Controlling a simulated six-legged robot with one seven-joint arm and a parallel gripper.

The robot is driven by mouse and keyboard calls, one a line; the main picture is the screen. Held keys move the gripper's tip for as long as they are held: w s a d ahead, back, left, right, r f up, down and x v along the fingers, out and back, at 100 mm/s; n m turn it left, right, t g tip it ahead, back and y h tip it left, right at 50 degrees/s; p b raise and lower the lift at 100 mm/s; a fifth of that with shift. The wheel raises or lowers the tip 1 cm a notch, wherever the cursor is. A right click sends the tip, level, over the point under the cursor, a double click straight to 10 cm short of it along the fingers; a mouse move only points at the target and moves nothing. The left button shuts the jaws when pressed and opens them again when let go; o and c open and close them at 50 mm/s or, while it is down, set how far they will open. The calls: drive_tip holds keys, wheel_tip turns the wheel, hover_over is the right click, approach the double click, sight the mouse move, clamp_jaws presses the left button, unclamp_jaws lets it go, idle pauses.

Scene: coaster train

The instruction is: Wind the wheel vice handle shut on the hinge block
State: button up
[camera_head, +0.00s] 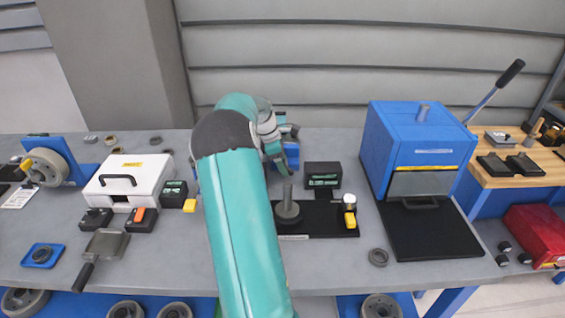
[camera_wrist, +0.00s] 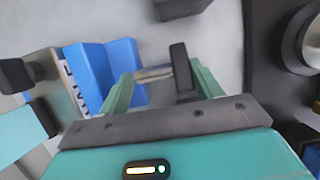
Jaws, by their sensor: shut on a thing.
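The blue vice (camera_wrist: 105,70) stands at the left in the wrist view. A metal rod with a dark bar at its end, the vice handle (camera_wrist: 181,68), reaches right from it. My gripper (camera_wrist: 163,82) has its two green fingers on either side of the handle and is shut on it; the exact contact is hard to see. In the head view my gripper (camera_head: 278,140) is over the back middle of the bench, and my arm hides most of the vice (camera_head: 292,155). I cannot make out the hinge block or how close the jaws are to it.
A black plate with a post (camera_head: 288,208) and a dark box with a green display (camera_head: 323,175) stand right of my arm. A blue oven-like box (camera_head: 400,135) is farther right. A white case (camera_head: 128,182) lies left.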

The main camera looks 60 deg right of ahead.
drive_tip(key=t, duration=0.1)
drive_tip(key=t+y, duration=0.1)
drive_tip(key=t, duration=0.1)
drive_tip(key=s+t+y, duration=0.1)
drive_tip(key=shift+d+r+t, duration=0.25)
drive_tip(key=shift+t, duration=0.15)
drive_tip(key=t+y, duration=0.2)
drive_tip(key=t, duration=0.1)
drive_tip(key=shift+s+t, duration=0.15)
drive_tip(key=shift+t, duration=0.15)
drive_tip(key=shift+t+y, duration=0.3)
drive_tip(key=o, duration=1)
drive_tip(key=shift+c, duration=0.2)
drive_tip(key=v, duration=1.3)
drive_tip(key=shift+r, duration=0.35)
drive_tip(key=shift+d, duration=0.1)
